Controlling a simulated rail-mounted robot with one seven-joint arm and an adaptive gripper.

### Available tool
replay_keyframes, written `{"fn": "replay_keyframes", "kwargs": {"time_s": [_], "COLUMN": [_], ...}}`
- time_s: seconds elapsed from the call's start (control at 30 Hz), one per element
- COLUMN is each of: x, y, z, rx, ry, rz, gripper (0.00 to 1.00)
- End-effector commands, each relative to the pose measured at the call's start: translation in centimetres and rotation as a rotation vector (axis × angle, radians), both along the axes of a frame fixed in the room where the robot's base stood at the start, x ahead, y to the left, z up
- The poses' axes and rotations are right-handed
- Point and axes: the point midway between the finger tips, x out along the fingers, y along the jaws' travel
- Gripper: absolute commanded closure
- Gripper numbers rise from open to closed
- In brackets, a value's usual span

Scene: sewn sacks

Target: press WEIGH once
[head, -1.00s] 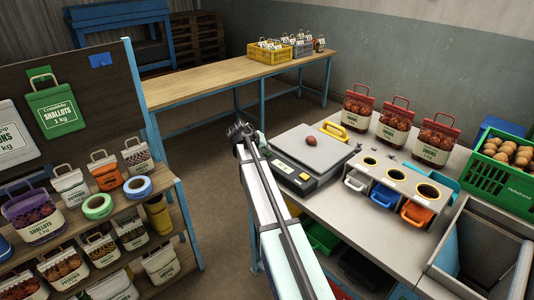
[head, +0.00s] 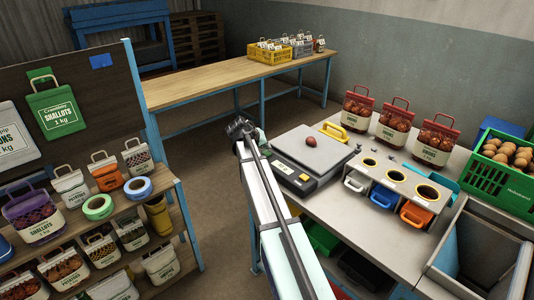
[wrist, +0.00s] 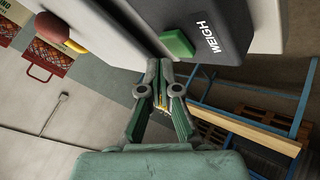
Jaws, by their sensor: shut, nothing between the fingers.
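The scale (head: 281,149) stands on the grey bench, with a dark front panel and a reddish-brown bulb (head: 311,141) on its pale plate. In the wrist view, the green button (wrist: 178,44) sits on the dark panel beside the white word WEIGH. My gripper (wrist: 163,72) is shut and empty, its fingertips close to the button's edge in the picture. I cannot tell whether they touch it. In the head view my arm passes left of the scale, and my fingers cannot be made out there.
A yellow scoop (head: 330,132) lies at the scale's back edge. A holder with three round openings (head: 398,180) stands right of the scale. Red onion bags (head: 396,124) stand behind, and a green crate (head: 507,180) is at the right. Shelves of sacks are at the left.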

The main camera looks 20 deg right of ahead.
Motion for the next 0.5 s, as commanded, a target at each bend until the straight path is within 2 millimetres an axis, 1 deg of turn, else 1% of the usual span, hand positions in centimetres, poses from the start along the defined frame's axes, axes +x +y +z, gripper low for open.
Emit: {"fn": "replay_keyframes", "kwargs": {"time_s": [0.27,0.37,0.5], "x": [0.0,0.0,0.0], "y": [0.0,0.0,0.0], "z": [0.2,0.7,1.9], "rx": [0.0,0.0,0.0], "ry": [0.0,-0.001,-0.001], "rz": [0.0,-0.001,0.0], "gripper": [1.0,1.0,1.0]}}
